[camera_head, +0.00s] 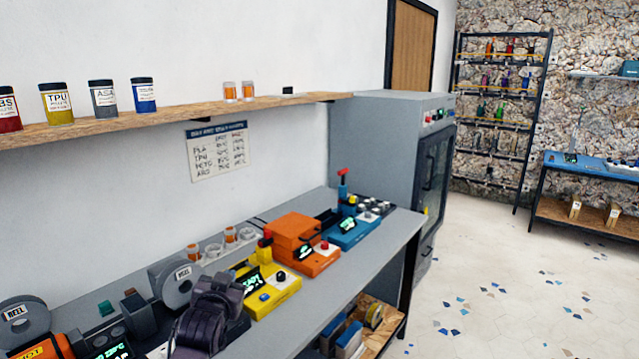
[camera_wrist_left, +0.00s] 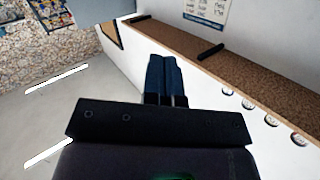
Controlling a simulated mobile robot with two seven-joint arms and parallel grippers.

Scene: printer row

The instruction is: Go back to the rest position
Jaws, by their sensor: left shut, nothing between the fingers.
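My left gripper (camera_wrist_left: 166,80) shows in the left wrist view with its two blue fingers side by side, shut and empty. In the head view, a dark purple part of my arm (camera_head: 210,310) rises over the front of the grey bench, near the bottom; its fingertips cannot be made out there. My right gripper is in neither view.
The grey bench (camera_head: 395,232) carries a yellow machine (camera_head: 270,292), an orange machine (camera_head: 297,240), a blue machine (camera_head: 350,232) and grey reels (camera_head: 178,283). A wooden shelf (camera_head: 200,118) with jars hangs above. A grey cabinet (camera_head: 375,140) stands beyond. The floor (camera_head: 500,270) at right is clear.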

